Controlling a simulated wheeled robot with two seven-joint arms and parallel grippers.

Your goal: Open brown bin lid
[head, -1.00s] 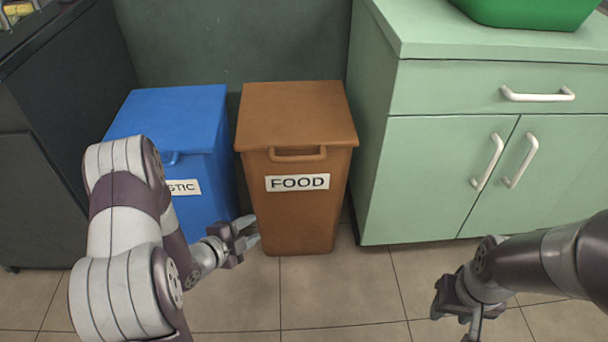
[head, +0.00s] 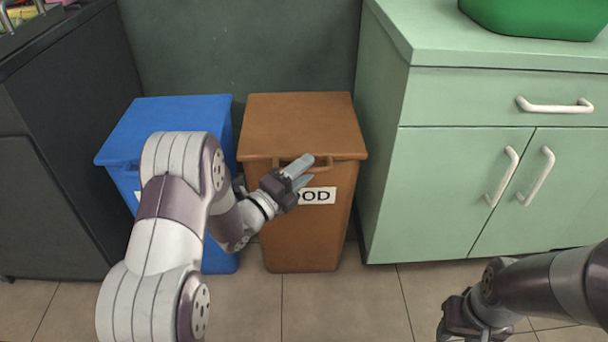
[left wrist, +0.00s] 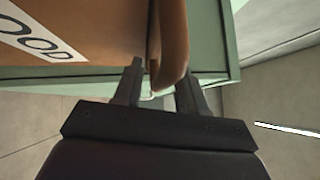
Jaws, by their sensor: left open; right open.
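The brown bin (head: 303,235) stands upright against the wall, with a label partly reading "OOD" on its front. My right gripper (head: 456,330) is low at the right, apart from the bin, and partly cut off.
A blue bin (head: 170,125) stands close on the left, partly behind my left arm. A green cabinet (head: 440,185) with white handles stands close on the right. A dark cabinet (head: 60,150) is at the far left. The tiled floor (head: 330,310) in front is clear.

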